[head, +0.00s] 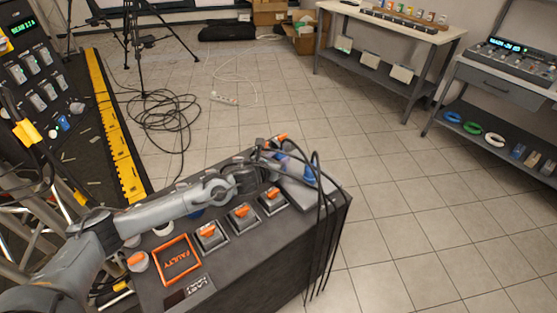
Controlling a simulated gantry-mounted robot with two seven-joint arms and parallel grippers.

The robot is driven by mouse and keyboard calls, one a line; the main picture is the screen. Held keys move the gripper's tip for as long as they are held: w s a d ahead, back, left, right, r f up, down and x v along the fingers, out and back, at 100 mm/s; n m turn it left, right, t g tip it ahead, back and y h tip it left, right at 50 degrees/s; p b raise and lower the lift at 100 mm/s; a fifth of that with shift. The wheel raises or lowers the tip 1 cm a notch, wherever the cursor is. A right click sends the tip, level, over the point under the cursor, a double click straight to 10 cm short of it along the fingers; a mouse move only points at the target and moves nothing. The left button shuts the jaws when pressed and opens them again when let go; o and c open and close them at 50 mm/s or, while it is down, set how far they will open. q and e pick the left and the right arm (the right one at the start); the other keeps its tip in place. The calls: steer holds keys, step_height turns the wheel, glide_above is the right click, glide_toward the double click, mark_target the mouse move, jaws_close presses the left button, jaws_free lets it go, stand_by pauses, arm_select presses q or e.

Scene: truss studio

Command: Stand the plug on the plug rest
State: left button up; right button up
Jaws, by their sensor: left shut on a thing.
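My left arm reaches in from the left across a dark cabinet top (150,292). Its gripper (268,160) is at the far right end of the cabinet, shut on what looks like the plug. The plug is mostly hidden by the gripper and dark cables, so its tilt is unclear. Orange (281,137) and blue (308,173) parts show around the jaws; I cannot tell which belong to the plug. A grey plate (322,186) lies below and right of the gripper; I cannot tell whether it is the plug rest. My right gripper is not in view.
Three grey units with orange tops (208,232) stand in a row before the gripper. An orange-framed tray marked FAULTY (178,260) is nearer. Black cables (320,230) hang over the cabinet's right edge. Open tiled floor (420,220) lies right; a workbench (390,22) stands behind.

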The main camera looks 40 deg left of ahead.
arm_select(q)
steer(key=o, duration=0.7)
steer(key=shift+f, duration=0.2)
steer(key=o, duration=0.4)
steer(key=shift+o, duration=0.2)
steer(key=shift+r, duration=0.15)
steer(key=shift+r, duration=0.2)
steer(key=p+v, duration=0.2)
steer(key=v, duration=1)
